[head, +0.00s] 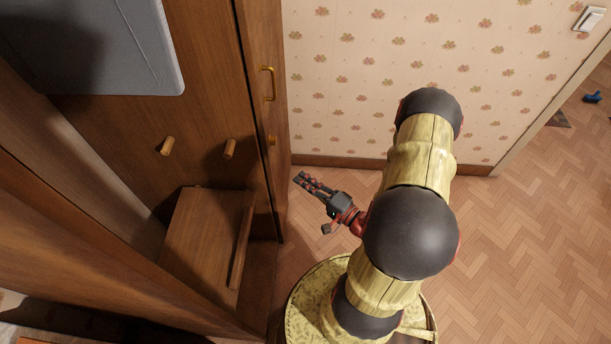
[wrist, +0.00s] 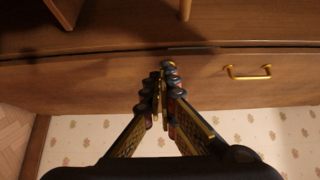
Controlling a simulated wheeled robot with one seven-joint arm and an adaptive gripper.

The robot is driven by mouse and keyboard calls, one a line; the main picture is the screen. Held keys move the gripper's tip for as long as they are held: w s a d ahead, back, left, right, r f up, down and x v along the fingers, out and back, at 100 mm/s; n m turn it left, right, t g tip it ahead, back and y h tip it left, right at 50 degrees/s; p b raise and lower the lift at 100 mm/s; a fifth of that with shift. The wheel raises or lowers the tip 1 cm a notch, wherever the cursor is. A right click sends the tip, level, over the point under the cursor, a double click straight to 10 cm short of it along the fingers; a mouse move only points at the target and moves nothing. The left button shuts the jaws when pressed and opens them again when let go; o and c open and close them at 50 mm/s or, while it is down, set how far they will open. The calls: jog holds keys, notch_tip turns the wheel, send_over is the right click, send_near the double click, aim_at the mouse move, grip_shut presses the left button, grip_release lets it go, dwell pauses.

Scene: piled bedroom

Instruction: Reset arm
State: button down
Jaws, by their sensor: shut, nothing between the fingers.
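My gripper (head: 308,182) shows in the head view at the end of my arm, in front of the wooden wardrobe and to the left of my arm's links. Its fingers point up and left toward the wardrobe door (head: 262,130). In the wrist view my gripper (wrist: 163,88) has its fingertips together, with nothing between them. Behind the fingertips is a wooden panel with a brass handle (wrist: 248,72). I cannot tell how far the fingertips are from the panel.
A brass handle (head: 268,84) sits high on the wardrobe's narrow door. Wooden pegs (head: 168,146) and a wooden box-like part (head: 205,232) are inside the wardrobe. A grey case (head: 95,48) is at the upper left. Patterned wall (head: 340,80) stands behind.

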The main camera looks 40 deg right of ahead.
dwell(0.5)
jog(key=s+a+f+m+g+y, duration=0.1)
jog(key=s+a+m+g+y, duration=0.25)
jog(key=a+y, duration=0.4)
jog(key=s+a+r+n+g, duration=0.6)
jog(key=s+g, duration=0.3)
jog(key=g, duration=0.3)
jog(key=s+d+r+n+g+h, duration=0.1)
jog(key=d+r+n+h, duration=0.2)
jog(key=r+n+h, duration=0.15)
jog(key=d+r+n+g+h, duration=0.1)
jog(key=d+r+n+h, duration=0.15)
jog(key=r+h, duration=0.3)
jog(key=w+a+r+n+t, duration=0.1)
jog(key=a+r+n+t, duration=0.1)
jog(key=r, duration=0.5)
jog(key=w+a+r+n+t, duration=0.1)
jog(key=a+r+n+t, duration=0.2)
jog(key=r, duration=0.5)
jog(key=a+n, duration=0.1)
jog(key=a, duration=0.1)
jog(key=shift+a+h, duration=0.3)
jog(key=shift+h, duration=0.05)
